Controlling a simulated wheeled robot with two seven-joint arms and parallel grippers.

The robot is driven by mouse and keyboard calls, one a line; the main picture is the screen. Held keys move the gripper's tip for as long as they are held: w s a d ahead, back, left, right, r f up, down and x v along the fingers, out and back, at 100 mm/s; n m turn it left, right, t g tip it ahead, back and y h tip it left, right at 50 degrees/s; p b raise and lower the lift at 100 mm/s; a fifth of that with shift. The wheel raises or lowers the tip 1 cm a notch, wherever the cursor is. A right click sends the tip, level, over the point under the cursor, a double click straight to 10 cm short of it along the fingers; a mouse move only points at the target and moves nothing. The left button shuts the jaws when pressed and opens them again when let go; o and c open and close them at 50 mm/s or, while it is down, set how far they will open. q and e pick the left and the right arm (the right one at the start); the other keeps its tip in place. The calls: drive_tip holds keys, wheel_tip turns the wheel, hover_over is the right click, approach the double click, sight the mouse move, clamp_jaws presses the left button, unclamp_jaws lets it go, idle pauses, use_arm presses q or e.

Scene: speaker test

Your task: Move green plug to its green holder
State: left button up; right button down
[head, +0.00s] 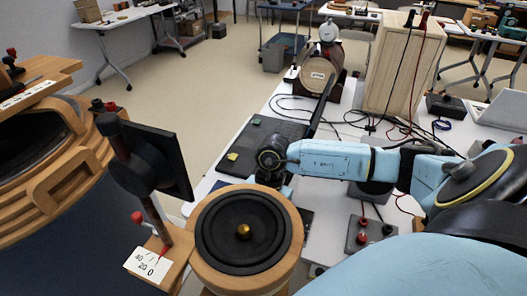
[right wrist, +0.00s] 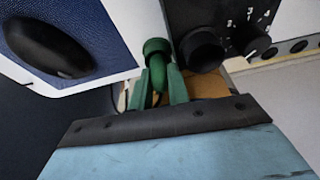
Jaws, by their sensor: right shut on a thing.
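In the right wrist view, the green plug (right wrist: 157,72) is between the two green fingers of my right gripper (right wrist: 157,88). The right gripper is shut on it, and the plug's round head (right wrist: 156,46) shows above the fingers, close to a black knob. In the head view, my right arm reaches in from the right. Its gripper end (head: 275,165) is beyond the round wooden speaker, with the fingers and plug hidden. I cannot pick out the green holder in either view. My left gripper is not in view.
The wooden speaker (head: 244,230) stands in front. A black panel with dials (right wrist: 235,28) and a blue-and-white box (right wrist: 70,40) crowd the plug in the right wrist view. A dark flat device (head: 262,142), loose cables and a tall wooden box (head: 404,68) are on the white table.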

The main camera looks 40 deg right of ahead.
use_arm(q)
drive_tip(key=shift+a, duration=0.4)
use_arm(e)
drive_tip(key=c, duration=1.3)
unclamp_jaws()
drive_tip(key=shift+o, duration=0.2)
drive_tip(key=shift+f, duration=0.1)
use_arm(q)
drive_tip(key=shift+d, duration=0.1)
use_arm(e)
drive_tip(key=shift+s, duration=0.1)
drive_tip(key=shift+s+d, duration=0.1)
drive_tip(key=c, duration=0.4)
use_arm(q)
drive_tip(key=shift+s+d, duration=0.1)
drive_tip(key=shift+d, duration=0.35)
use_arm(e)
drive_tip(key=shift+o, duration=0.2)
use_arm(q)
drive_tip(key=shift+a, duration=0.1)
